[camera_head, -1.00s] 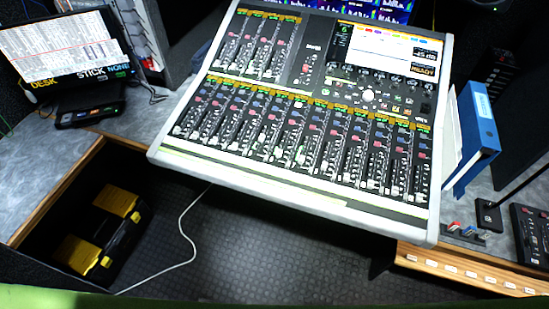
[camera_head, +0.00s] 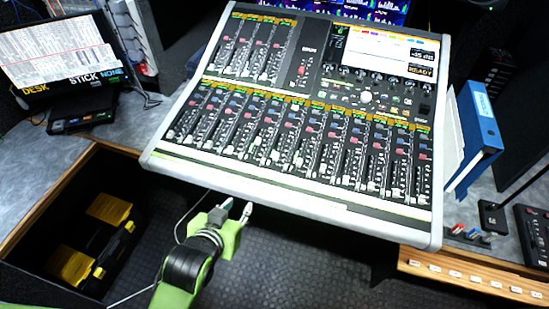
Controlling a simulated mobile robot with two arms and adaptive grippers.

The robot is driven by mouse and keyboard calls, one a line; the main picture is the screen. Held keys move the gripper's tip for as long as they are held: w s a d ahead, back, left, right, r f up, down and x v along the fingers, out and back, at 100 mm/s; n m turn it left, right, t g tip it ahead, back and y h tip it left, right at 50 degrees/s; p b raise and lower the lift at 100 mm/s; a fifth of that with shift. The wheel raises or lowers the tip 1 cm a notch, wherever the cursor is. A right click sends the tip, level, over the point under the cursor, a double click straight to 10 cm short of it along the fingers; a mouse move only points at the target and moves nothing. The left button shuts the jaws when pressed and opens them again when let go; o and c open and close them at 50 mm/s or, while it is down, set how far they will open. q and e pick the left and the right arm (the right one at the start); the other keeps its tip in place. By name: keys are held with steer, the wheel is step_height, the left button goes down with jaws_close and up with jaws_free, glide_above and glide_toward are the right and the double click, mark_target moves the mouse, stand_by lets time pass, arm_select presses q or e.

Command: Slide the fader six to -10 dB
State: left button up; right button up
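The mixing console (camera_head: 290,185) has a long lower row of channel strips with white-capped faders and a shorter upper-left row. Fader six (camera_head: 275,155) appears to be near the middle of the lower row, its cap in the lower part of its slot. The strip numbers are too small to read. My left gripper (camera_head: 238,206) is in front of the console's front edge, below the middle-left strips. Its fingers look apart and empty, and it appears clear of the faders. My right gripper is not in view.
The console's screen (camera_head: 385,50) has a small panel reading READY. A monitor (camera_head: 62,52) stands at the left, above a yellow-and-black case (camera_head: 92,240). A blue binder (camera_head: 478,135) stands at the right. The dark floor (camera_head: 290,245) before the console is clear.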

mark_target(276, 155)
arm_select(q)
steer(key=w+d+r+t+h, duration=0.2)
steer(key=w+d+r+t, duration=0.1)
steer(key=w+d+r, duration=0.25)
steer(key=shift+m, duration=0.4)
steer(key=x, duration=1.2)
steer(key=shift+w+f, duration=0.15)
steer(key=shift+f, duration=0.4)
steer(key=shift+w+d, duration=0.1)
jaws_close()
